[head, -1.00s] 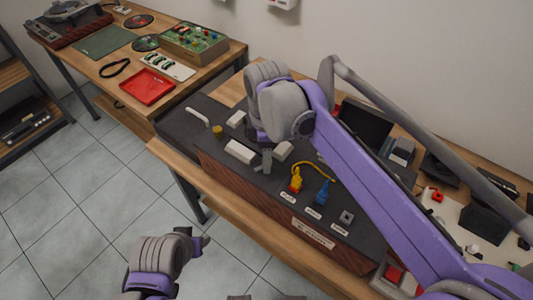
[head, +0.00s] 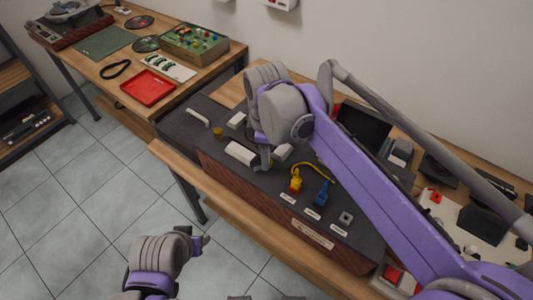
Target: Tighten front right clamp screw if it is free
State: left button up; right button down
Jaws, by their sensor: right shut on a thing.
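A dark-topped unit (head: 222,163) with wood-grain sides and several labels lies on the wooden bench. White blocks stand on it, one (head: 240,153) left of my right gripper and one (head: 282,152) just right of it. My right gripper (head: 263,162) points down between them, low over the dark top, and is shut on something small. The held piece is hidden by the fingers, and I cannot make out whether it is the clamp screw. My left gripper (head: 203,243) is over the floor in front of the bench, away from the unit; its finger opening is unclear.
A yellow plug (head: 295,180) with a yellow cable and a blue plug (head: 322,193) stand right of the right gripper. A grey square socket (head: 346,218) is farther right. A white bent handle (head: 198,117) and a yellow knob (head: 217,132) are at the left end.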

jog(key=m+p, duration=0.1)
jog(key=m, duration=0.3)
jog(key=m+p, duration=0.2)
jog(key=m, duration=0.9)
jog(key=shift+p, duration=0.4)
jog(key=shift+d+m+p, duration=0.1)
jog(key=shift+m+p, duration=0.2)
jog(key=shift+m, duration=2.1)
jog(key=c, duration=0.6)
grip_release()
